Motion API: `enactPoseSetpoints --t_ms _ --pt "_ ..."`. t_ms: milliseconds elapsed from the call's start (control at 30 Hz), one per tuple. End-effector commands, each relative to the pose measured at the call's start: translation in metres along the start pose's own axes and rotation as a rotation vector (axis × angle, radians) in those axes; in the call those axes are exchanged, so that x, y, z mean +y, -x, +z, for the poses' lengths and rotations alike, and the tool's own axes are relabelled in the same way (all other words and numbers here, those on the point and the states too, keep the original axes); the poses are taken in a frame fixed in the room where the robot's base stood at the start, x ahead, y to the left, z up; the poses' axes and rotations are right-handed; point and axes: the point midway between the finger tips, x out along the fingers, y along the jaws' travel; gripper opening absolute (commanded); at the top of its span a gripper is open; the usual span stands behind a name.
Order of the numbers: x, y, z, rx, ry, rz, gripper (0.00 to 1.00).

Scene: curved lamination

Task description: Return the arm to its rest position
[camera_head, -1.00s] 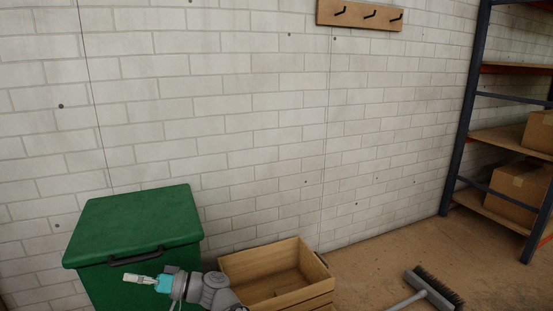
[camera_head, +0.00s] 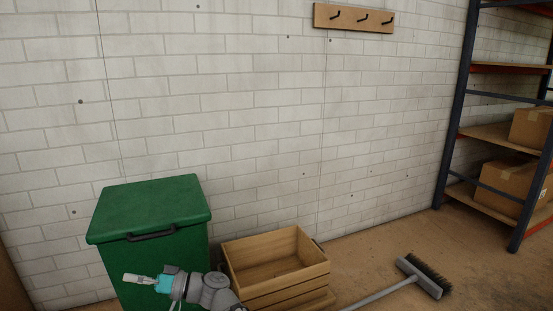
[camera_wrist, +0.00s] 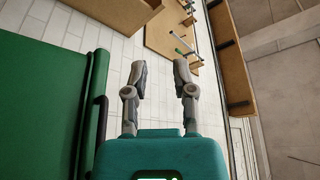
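My gripper (camera_head: 138,279) shows low in the head view, in front of the green bin, with its tip pointing left. In the wrist view my gripper (camera_wrist: 160,70) has its two grey fingers spread apart. Nothing is between them. Part of my arm shows at the bottom of the head view, and the rest is out of the picture.
A green lidded bin (camera_head: 152,205) with a dark handle stands left, against the brick wall. An open wooden crate (camera_head: 290,292) stands beside it and looks empty. A broom (camera_head: 425,276) lies on the floor at right. A shelf rack (camera_head: 455,110) holds cardboard boxes.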

Motion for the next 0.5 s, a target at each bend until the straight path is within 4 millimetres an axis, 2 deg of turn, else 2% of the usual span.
enactPoseSetpoints --t_ms 500 --pt "0.002 0.026 -0.005 -0.106 -0.003 0.101 0.34"
